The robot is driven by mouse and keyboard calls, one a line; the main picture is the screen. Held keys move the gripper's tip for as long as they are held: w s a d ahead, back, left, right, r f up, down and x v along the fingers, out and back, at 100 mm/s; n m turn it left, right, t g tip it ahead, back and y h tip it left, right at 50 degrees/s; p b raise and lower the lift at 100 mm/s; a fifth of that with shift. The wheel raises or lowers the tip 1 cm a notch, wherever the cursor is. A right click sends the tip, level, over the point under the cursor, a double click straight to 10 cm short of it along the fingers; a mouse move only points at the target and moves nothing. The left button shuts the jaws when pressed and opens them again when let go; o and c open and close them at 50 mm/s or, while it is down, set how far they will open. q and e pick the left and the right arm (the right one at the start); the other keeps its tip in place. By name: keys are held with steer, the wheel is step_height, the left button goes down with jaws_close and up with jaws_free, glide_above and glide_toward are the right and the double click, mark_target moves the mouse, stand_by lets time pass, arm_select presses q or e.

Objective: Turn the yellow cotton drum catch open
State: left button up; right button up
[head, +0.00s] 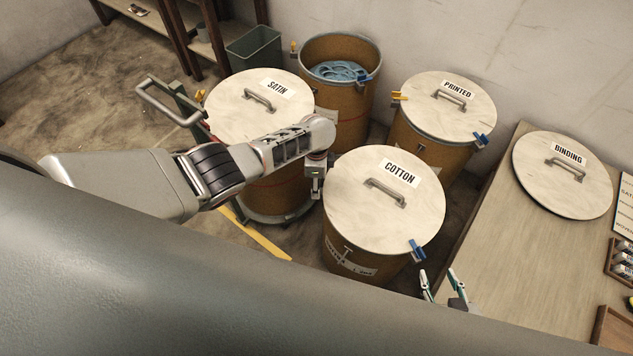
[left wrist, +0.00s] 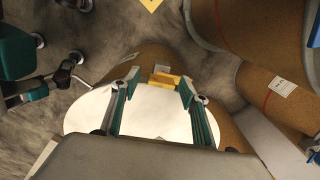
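The cotton drum (head: 345,235) has a pale round lid (head: 350,195) with a handle and a COTTON label. A blue catch (head: 417,250) sits on its right rim. My left gripper (left wrist: 160,85) points down at the left rim, where the arm hides that side in the head view. In the left wrist view its teal fingers stand apart on either side of the yellow catch (left wrist: 165,80); a gap shows by the left finger, and contact at the right one is unclear. My right gripper (head: 442,284) is open and empty, right of the drum near the bench.
The satin drum (head: 235,105), printed drum (head: 425,155) and an open drum (head: 345,105) with blue contents stand close behind. A wooden bench (head: 510,255) with the binding lid (head: 540,185) is at right. A green trolley (head: 180,100) stands left.

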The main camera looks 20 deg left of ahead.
arm_select(q)
steer(key=shift+w+r, duration=0.1)
steer(key=shift+r, duration=0.6)
step_height(320, 180, up, 11)
steer(key=shift+f, duration=0.15)
stand_by(0.6)
